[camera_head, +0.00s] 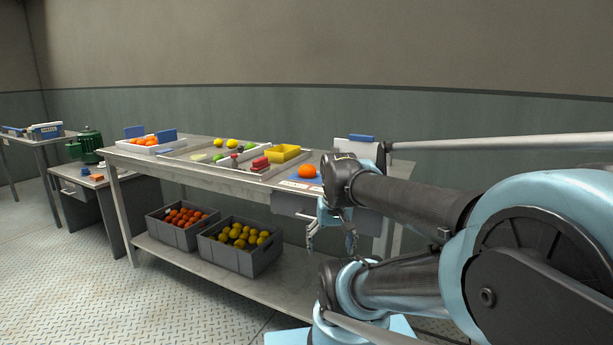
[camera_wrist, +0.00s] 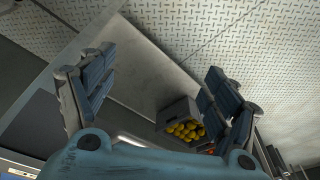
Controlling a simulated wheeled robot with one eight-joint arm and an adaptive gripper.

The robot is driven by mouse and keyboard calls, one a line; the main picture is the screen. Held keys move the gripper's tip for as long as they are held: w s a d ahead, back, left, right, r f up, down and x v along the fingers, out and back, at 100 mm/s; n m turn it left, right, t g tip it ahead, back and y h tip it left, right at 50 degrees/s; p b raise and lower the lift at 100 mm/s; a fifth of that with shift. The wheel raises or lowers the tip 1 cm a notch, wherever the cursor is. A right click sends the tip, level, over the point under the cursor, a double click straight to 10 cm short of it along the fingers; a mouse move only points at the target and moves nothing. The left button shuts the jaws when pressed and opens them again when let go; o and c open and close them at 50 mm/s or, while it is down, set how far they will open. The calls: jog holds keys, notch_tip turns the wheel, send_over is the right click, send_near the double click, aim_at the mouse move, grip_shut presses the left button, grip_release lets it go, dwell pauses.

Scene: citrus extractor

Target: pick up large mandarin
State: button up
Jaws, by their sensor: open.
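A large orange mandarin (camera_head: 307,171) sits on a blue mat near the right end of the long metal table (camera_head: 190,169). My gripper (camera_head: 331,243) hangs in front of the table's front edge, below the tabletop and a little right of the mandarin. In the wrist view my gripper (camera_wrist: 155,90) has its two fingers wide apart with nothing between them. It points down toward the lower shelf and floor. The mandarin is not clearly visible in the wrist view.
A grey crate of yellow fruit (camera_head: 241,262) and a crate of orange fruit (camera_head: 184,239) stand on the lower shelf. A yellow box (camera_head: 284,153), a red object (camera_head: 260,163) and a white tray of oranges (camera_head: 150,147) are on the tabletop. Floor at front left is clear.

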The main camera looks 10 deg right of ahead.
jog(key=w+r+m, duration=0.4)
jog(key=w+r, duration=0.5)
jog(key=w, duration=0.4)
jog(key=w+d+r+m+y, duration=0.1)
jog(key=w+r+m, duration=0.4)
jog(key=w+r, duration=0.5)
jog(key=w+r+m, duration=0.4)
jog(key=w+r, duration=0.3)
jog(key=w, duration=0.8)
send_over(307, 166)
jog(key=f, duration=1)
jog(key=shift+s+d+f, duration=0.1)
jog(key=shift+s+d, duration=0.1)
jog(key=shift+x, duration=3.05)
jog(key=shift+s, duration=0.15)
jog(key=c, duration=1.3)
jog(key=shift+c, duration=0.3)
